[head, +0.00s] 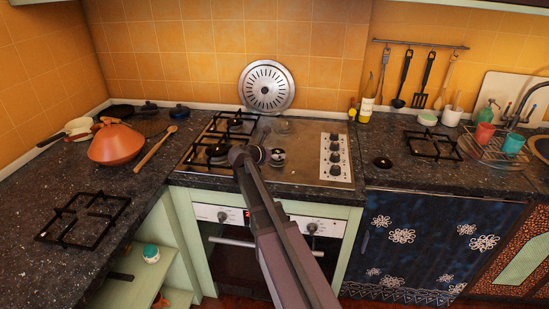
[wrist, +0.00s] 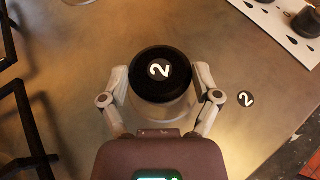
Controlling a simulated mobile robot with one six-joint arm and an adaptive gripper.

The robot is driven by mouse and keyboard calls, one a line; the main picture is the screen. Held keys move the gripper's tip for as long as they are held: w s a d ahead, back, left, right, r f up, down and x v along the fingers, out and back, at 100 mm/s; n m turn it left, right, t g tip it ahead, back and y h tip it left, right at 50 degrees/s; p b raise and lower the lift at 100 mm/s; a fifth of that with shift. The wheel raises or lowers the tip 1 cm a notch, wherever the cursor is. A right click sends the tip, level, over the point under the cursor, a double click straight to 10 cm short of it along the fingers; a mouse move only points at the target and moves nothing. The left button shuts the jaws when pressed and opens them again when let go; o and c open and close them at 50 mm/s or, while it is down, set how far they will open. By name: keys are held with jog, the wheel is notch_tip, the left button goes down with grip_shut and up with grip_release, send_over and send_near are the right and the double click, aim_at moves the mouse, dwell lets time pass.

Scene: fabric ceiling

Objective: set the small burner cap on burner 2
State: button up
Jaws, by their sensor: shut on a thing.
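The small black burner cap (wrist: 162,75), marked with a white 2, is between the two fingers of my gripper (wrist: 161,92) in the wrist view. The fingers are shut on it from both sides. A pale metal burner body (wrist: 165,112) shows just below the cap's rim; I cannot tell whether the cap rests on it. In the head view, my gripper (head: 266,155) is low over the hob's middle, and small parts there are hard to make out.
Black grates (head: 217,149) cover the hob's left side. The knob panel (head: 335,157) is at its right. A round metal lid (head: 267,87) leans on the back wall. An orange pot (head: 117,144) and wooden spoon (head: 155,146) lie left. Bare steel surrounds the gripper on the right.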

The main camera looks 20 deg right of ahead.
jog(key=shift+f, duration=0.35)
jog(key=o, duration=0.9)
jog(key=shift+r, duration=0.15)
jog(key=shift+a+r, duration=0.1)
jog(key=shift+r, duration=0.2)
jog(key=p+v, duration=0.4)
jog(key=v, duration=0.7)
jog(key=shift+s+a+p, duration=0.2)
jog(key=shift+a+p, duration=0.05)
jog(key=shift+p, duration=0.1)
